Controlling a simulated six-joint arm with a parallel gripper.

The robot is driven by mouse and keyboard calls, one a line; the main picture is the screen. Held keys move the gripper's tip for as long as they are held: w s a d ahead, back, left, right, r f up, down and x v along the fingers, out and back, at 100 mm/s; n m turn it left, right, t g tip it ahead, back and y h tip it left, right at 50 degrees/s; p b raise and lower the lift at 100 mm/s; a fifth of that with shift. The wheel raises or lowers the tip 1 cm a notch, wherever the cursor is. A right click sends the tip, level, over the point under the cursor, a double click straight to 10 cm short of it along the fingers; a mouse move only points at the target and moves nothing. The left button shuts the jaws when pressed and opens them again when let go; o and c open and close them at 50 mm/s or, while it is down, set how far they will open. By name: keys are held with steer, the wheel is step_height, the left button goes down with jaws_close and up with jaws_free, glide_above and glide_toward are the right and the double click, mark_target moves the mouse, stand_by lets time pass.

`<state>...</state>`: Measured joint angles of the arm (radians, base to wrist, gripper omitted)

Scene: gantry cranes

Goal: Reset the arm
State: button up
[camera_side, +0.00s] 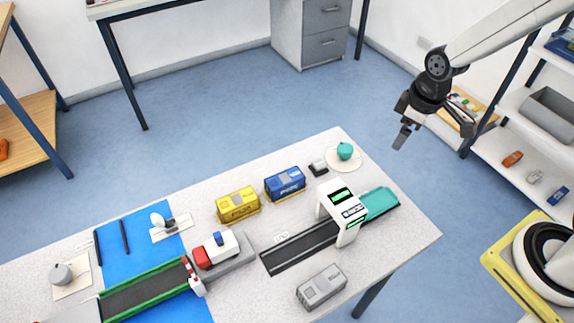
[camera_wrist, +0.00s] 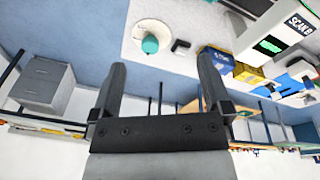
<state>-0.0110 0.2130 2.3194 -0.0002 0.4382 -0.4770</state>
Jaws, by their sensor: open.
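My gripper (camera_side: 432,124) is at the upper right of the side view, raised in the air beyond the table's far right corner. In the wrist view my gripper (camera_wrist: 162,85) shows two dark fingers spread wide apart with nothing between them. It touches nothing. The speckled white table (camera_side: 395,255) lies below and to the left of it in the side view.
The table holds a white scanner gantry (camera_side: 348,215), blue (camera_side: 285,183), yellow (camera_side: 238,205) and grey (camera_side: 321,287) containers, a toy truck (camera_side: 217,248), a green-edged conveyor (camera_side: 147,288) and a teal object (camera_side: 345,151). Shelves (camera_side: 535,135) stand at right, near my gripper.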

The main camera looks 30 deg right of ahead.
steer(key=s+m, duration=0.5)
steer(key=s, duration=0.1)
steer(key=shift+s+d+r+m+t, duration=0.2)
steer(key=shift+r+m+t, duration=0.1)
steer(key=shift+r, duration=0.15)
